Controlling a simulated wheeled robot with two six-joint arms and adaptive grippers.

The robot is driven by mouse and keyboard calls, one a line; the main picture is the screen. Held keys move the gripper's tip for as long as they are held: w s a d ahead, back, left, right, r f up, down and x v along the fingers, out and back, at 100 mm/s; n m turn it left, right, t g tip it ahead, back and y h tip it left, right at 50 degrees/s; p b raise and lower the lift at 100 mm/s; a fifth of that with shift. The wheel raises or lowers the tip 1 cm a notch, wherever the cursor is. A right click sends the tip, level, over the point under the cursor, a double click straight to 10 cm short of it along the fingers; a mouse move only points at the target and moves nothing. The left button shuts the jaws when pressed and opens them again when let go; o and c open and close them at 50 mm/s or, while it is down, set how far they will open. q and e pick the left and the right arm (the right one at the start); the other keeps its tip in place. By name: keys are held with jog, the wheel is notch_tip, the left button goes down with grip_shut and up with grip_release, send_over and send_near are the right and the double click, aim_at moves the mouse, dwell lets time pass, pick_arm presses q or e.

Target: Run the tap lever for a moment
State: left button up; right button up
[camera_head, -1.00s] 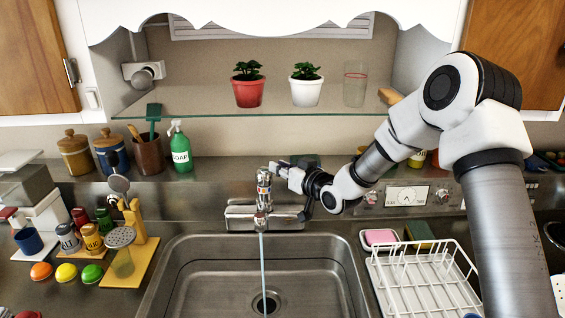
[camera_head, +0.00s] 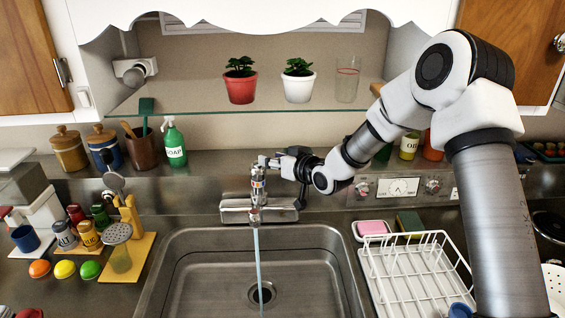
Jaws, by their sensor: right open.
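The chrome tap (camera_head: 257,190) stands on the back edge of the steel sink (camera_head: 185,240). A thin stream of water (camera_head: 259,260) runs from its spout down into the basin. My right gripper (camera_head: 266,160) is open beside the top of the tap, on its upper right. The lever is too small and too close to the fingers to make out clearly, and I cannot tell whether they touch it. My left gripper is not in view.
A glass shelf (camera_head: 205,111) with two potted plants hangs above the tap.

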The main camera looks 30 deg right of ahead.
jog(key=v, duration=1.1)
